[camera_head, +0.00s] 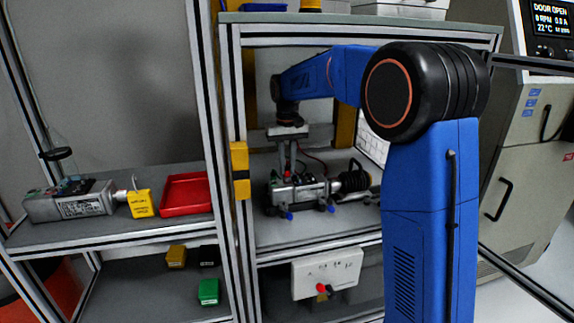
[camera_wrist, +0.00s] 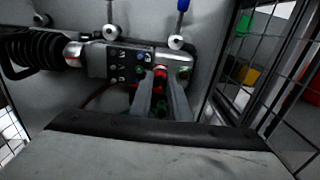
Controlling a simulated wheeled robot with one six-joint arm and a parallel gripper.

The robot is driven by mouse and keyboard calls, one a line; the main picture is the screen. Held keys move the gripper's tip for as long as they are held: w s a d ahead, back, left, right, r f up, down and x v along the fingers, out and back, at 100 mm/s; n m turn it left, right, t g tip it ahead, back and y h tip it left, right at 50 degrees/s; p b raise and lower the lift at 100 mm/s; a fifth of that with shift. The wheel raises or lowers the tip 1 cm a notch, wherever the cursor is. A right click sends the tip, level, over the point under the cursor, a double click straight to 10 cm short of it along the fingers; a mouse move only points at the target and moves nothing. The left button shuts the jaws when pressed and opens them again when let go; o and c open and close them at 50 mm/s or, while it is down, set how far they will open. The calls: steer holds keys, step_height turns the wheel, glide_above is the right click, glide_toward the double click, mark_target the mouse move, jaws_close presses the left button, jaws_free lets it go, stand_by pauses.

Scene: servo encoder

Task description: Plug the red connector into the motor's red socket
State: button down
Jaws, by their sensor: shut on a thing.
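The motor (camera_head: 305,190) is a grey metal body lying on the middle shelf, with a black ribbed part at its right end. It also shows in the wrist view (camera_wrist: 117,62), with small ports on its face. My gripper (camera_head: 287,172) points down over the motor's left part. In the wrist view, my gripper (camera_wrist: 163,78) is shut on the red connector (camera_wrist: 158,97), which shows between the fingers. Red also shows at the fingertips, close to the motor face. The fingers partly hide the red socket, and I cannot tell whether the connector is seated in it.
Blue-tipped clamps (camera_head: 287,214) stand along the motor's front. On the left shelf are another motor (camera_head: 72,203), a yellow tag (camera_head: 140,204) and a red tray (camera_head: 187,196). Frame posts and a shelf above enclose the work space. A mesh panel (camera_wrist: 262,75) stands at the right in the wrist view.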

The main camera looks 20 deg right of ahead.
steer(key=shift+f, duration=0.2)
steer(key=c, duration=1.6)
jaws_free()
steer(key=shift+r, duration=0.15)
